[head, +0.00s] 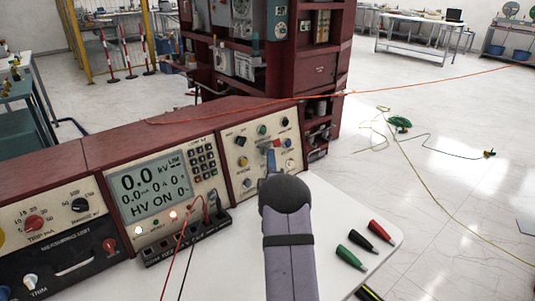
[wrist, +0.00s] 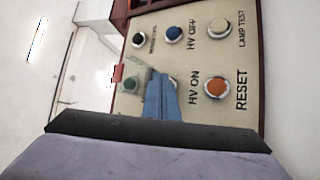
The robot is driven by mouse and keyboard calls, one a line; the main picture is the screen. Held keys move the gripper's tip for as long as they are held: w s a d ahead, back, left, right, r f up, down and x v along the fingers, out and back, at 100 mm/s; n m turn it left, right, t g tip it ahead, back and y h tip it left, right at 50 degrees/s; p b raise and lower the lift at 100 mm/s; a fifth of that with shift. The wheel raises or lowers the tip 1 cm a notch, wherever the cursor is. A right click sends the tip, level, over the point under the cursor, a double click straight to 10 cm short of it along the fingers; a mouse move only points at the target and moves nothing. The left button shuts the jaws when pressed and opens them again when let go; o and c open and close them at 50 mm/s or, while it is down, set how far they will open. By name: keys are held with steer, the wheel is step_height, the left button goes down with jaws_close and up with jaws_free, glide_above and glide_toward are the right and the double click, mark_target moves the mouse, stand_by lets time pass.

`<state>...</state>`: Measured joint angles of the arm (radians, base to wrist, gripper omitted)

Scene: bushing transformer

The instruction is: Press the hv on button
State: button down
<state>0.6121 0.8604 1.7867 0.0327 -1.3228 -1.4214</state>
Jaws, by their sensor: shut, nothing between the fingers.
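The control panel (head: 258,163) stands at the right end of the red console, with several round buttons. In the wrist view, the HV ON label (wrist: 195,88) shows just right of my blue fingertip. The button beside that label is mostly hidden behind the fingertip, with only a pale bit of rim visible. My gripper (head: 271,160) is shut and empty, its tip at the panel face over that button's spot; it also shows in the wrist view (wrist: 160,93). I cannot tell whether it touches. The display (head: 149,187) reads 0.0 kV and HV ON.
The blue HV OFF button (wrist: 174,34) and orange RESET button (wrist: 216,87) flank the fingertip. A lit red lamp (head: 173,214) is below the display. Red and black leads (head: 187,241) hang from a terminal strip.

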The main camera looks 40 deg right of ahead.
steer(key=shift+s+r, duration=0.2)
steer(key=shift+s, duration=0.55)
steer(key=shift+s+r+p, duration=0.15)
steer(key=shift+s+r, duration=0.05)
steer(key=shift+s, duration=0.6)
steer(key=shift+s+r+p, duration=0.1)
steer(key=shift+s+r, duration=0.1)
steer(key=shift+s, duration=0.6)
steer(key=shift+s+r+p, duration=0.15)
steer(key=shift+s+r, duration=0.05)
steer(key=shift+s, duration=0.6)
